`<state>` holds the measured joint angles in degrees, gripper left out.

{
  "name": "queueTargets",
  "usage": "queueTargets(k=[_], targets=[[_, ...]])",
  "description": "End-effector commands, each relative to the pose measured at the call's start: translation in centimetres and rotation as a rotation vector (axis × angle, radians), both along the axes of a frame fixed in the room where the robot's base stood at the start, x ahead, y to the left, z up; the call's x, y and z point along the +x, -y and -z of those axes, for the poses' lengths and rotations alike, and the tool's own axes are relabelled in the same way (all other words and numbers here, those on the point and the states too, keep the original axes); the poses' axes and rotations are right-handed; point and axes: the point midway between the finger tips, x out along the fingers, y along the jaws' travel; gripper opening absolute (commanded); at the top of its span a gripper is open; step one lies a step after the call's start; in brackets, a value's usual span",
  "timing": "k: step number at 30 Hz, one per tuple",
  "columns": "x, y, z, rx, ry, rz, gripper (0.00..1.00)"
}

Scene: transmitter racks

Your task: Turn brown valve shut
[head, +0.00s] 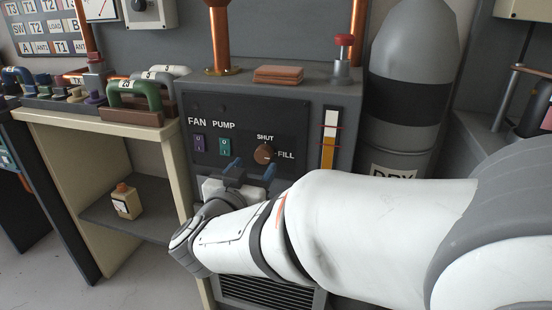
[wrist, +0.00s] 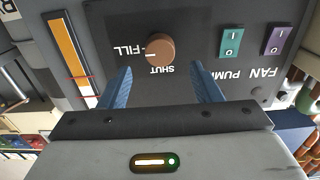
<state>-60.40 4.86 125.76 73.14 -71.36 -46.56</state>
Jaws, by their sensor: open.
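The brown valve (head: 264,153) is a round knob on the dark front panel, with SHUT lettered above it and FILL to its right. Its light mark points toward FILL. In the wrist view, which is upside down, the valve (wrist: 160,50) lies just beyond and between the fingertips, with its mark toward FILL. My gripper (head: 251,168) is open with blue fingers, just below and in front of the valve; it also shows in the wrist view (wrist: 161,68). Nothing is between the fingers, and they appear apart from the knob.
FAN switch (head: 199,144) and PUMP switch (head: 224,146) sit left of the valve. An amber level gauge (head: 328,138) is to its right. A grey cylinder (head: 405,100) stands right of the cabinet. A shelf with a small bottle (head: 126,201) is at left.

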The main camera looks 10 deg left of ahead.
Motion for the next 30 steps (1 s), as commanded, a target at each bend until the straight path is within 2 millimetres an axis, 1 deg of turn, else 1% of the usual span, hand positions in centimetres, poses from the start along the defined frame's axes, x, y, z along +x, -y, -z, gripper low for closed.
queueTargets(k=[1,3,6,9,13,20,30], targets=[[1.0,0.2,0.4,0.001,0.000,0.004,0.58],[2.1,0.2,0.4,0.000,0.000,0.003,0.58],[3.4,0.3,0.3,0.001,-0.001,0.001,0.58],[4.3,0.3,0.2,0.000,0.000,0.000,0.58],[4.7,0.3,0.1,0.000,0.000,-0.002,0.58],[4.7,0.3,0.0,-0.001,0.000,-0.003,0.57],[4.7,0.3,0.0,0.000,0.000,-0.003,0.29]])
